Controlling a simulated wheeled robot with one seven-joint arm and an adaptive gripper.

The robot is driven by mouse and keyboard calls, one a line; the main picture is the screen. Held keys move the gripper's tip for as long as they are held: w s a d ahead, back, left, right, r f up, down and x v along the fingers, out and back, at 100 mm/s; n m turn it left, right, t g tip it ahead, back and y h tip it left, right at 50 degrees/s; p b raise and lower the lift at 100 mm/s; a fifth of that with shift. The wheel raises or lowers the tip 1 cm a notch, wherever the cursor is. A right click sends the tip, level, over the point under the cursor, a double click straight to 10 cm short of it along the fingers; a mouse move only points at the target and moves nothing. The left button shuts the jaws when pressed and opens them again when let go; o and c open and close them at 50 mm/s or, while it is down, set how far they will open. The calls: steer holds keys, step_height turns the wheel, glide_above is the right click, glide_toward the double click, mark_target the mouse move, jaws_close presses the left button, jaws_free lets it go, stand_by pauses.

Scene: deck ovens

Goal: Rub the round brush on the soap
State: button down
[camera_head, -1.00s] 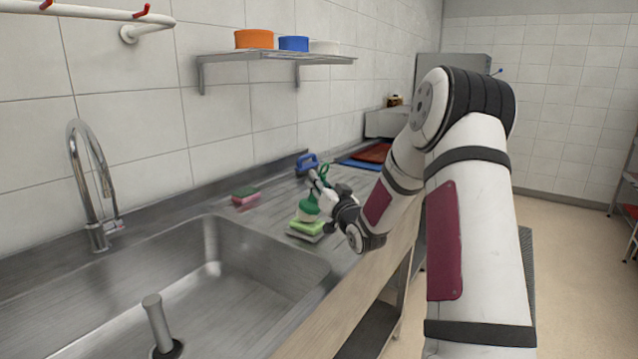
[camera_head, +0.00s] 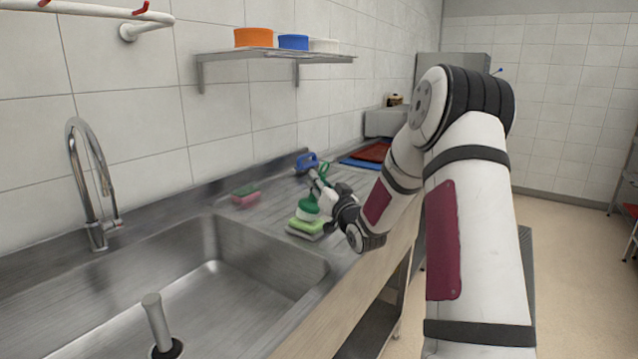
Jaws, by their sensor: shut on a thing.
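The round brush (camera_head: 308,208) is green with pale bristles below. My gripper (camera_head: 318,184) is shut on it and holds it upright, bristles down. The soap is a light green block (camera_head: 304,225) on a small grey dish (camera_head: 303,235) at the counter edge right of the sink. The brush is right over the soap, and its bristles look to touch the soap's top. My gripper partly hides the brush's handle.
A pink and green sponge (camera_head: 246,197) lies by the wall. A blue-handled brush (camera_head: 307,162) stands behind my gripper. Red and blue trays (camera_head: 372,153) lie farther back. The sink (camera_head: 190,290) with its tap (camera_head: 90,190) is at the left. A shelf (camera_head: 275,54) hangs above.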

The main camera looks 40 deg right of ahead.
steer(key=shift+f, duration=0.2)
stand_by(0.4)
steer(key=shift+r+p, duration=1.85)
steer(key=shift+r, duration=1.8)
